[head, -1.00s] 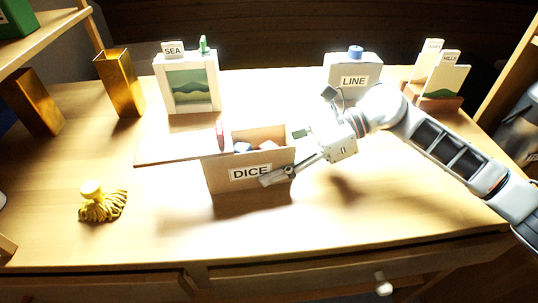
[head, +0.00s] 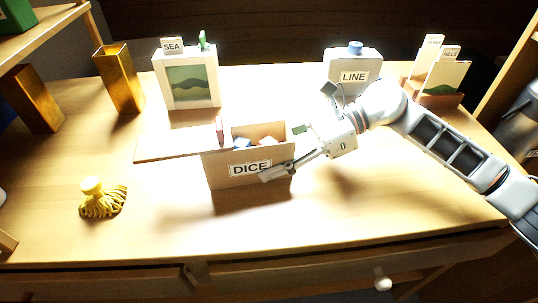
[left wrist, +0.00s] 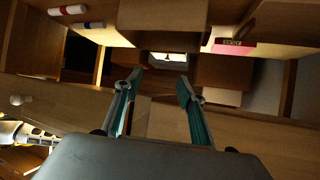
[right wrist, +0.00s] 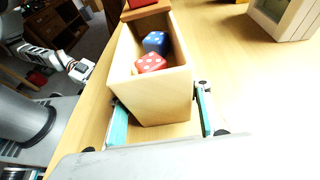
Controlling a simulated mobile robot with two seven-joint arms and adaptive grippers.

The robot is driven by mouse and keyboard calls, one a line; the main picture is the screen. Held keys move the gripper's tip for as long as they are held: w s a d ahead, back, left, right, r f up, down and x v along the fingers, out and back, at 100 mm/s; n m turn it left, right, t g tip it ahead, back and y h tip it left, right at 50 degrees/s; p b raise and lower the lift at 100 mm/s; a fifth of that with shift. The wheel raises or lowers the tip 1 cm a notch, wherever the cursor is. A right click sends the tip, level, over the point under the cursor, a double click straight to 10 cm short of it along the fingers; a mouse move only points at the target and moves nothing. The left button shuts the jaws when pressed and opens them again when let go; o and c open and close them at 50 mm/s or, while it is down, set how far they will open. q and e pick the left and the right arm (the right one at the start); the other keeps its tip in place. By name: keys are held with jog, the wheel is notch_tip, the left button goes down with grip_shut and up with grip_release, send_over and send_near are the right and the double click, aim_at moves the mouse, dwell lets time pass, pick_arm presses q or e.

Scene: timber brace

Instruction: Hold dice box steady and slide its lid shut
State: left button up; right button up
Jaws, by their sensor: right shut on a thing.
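The dice box (head: 222,178) is a wooden box labelled DICE, standing on the table. Its flat wooden lid (head: 170,147) sticks out to the left, with a reddish-brown grip (head: 219,131) on top, so the right part of the box is open. A red die (right wrist: 150,63) and a blue die (right wrist: 155,42) show inside in the right wrist view. My right gripper (head: 283,152) is shut on the right end of the box, one finger on each side. My left gripper (left wrist: 157,85) is open and empty, and shows only in the left wrist view, facing furniture.
A yellow tasselled object (head: 102,199) lies front left of the box. Behind stand a SEA picture block (head: 188,83), a brass vase (head: 120,80) and a LINE box (head: 352,72). The table front is clear.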

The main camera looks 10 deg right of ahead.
pick_arm(q)
jog(key=shift+w+r, duration=0.1)
jog(key=shift+r, duration=0.15)
